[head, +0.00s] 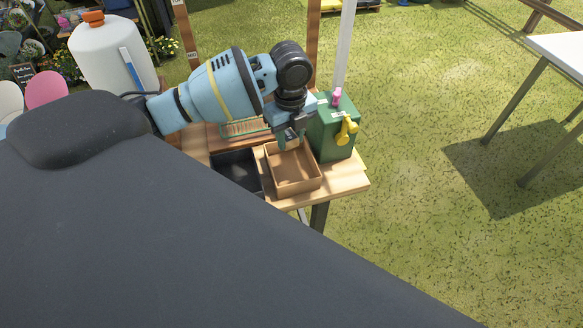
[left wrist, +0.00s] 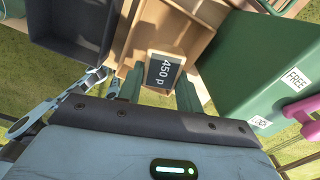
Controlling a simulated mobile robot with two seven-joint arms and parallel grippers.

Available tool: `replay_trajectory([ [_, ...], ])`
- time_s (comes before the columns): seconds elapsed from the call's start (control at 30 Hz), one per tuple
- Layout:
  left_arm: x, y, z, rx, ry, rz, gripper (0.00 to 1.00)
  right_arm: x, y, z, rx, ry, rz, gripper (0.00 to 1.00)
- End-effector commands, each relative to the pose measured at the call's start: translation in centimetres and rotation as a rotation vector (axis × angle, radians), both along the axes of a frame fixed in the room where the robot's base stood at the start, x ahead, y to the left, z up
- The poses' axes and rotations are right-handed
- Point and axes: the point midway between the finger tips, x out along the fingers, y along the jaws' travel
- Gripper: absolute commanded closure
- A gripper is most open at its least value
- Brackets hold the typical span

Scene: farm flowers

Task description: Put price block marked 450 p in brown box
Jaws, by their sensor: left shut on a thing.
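The price block (left wrist: 163,72) is dark with a pale edge and reads "450 p" in the left wrist view. My left gripper (left wrist: 160,92) is shut on it, with a green finger on either side. In the head view my left gripper (head: 289,140) hangs over the back part of the open brown box (head: 294,191). The brown box (left wrist: 143,38) also shows behind the block in the left wrist view. The block cannot be made out clearly in the head view. I cannot tell its exact height over the box floor. My right gripper is not in view.
A black tray (head: 238,157) stands directly left of the brown box. A green box (head: 335,130) with a yellow lever and a pink part stands close on the right, marked "FREE" and "LOCK" in the left wrist view. The wooden table (head: 345,183) has a little free room at its front right.

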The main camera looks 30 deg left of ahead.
Motion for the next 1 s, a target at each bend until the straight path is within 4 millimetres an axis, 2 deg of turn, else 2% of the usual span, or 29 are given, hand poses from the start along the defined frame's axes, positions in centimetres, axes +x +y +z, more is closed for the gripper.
replay_trajectory([
  [0.2, 1.0, 0.9, 0.2, -0.004, -0.001, -0.199, 0.86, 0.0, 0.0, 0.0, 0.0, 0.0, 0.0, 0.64],
  [0.5, 1.2, 1.1, 0.0, -0.005, 0.0, -0.251, 0.86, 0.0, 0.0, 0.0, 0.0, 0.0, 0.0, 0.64],
  [0.8, 1.1, 1.1, -4.1, -0.005, 0.002, -0.249, 0.86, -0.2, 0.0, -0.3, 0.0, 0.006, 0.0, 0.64],
  [1.0, 1.2, 1.1, -4.8, -0.005, -0.001, -0.25, 0.86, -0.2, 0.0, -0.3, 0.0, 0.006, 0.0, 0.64],
])
